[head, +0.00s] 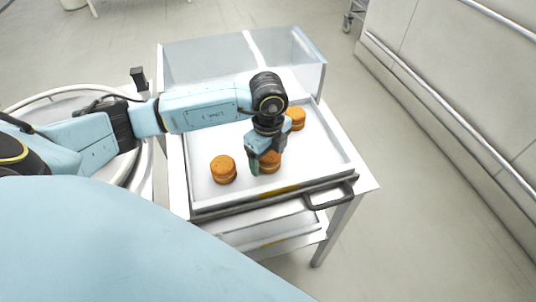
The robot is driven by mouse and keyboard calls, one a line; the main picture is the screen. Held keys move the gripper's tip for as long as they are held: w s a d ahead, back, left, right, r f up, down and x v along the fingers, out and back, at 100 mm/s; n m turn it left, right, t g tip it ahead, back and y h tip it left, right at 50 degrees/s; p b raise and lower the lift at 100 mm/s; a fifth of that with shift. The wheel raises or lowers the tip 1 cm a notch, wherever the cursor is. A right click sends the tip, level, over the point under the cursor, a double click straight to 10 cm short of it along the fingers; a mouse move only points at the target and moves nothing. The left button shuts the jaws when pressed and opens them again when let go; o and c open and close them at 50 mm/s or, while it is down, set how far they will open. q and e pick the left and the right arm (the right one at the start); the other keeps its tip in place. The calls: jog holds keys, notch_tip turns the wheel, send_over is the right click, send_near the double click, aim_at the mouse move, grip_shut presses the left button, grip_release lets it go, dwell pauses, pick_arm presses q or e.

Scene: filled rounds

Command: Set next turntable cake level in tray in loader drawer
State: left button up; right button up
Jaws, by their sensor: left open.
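The tray (317,165) sits in the loader drawer (290,189), whose dark handle is at the front right. Three round orange-brown cakes are in the tray: a left cake (223,170), a middle cake (271,161) and a back right cake (297,118). The left and back right cakes look level. My left gripper (264,163) points down at the middle cake with its jaws open. The gripper partly covers that cake, so I cannot tell whether they touch. My right gripper is not in view. The turntable is mostly hidden behind my left arm.
A clear-walled box (245,58) stands behind the tray. A lower shelf (275,238) sits under the drawer. A round pale object (70,100) lies to the left, partly behind my arm. A wall with rails (455,95) runs along the right, with open floor before it.

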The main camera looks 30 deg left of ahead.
pick_arm(q)
notch_tip(320, 180, up, 12)
jog(key=p, duration=0.1)
jog(key=shift+r, duration=0.15)
dwell(0.3)
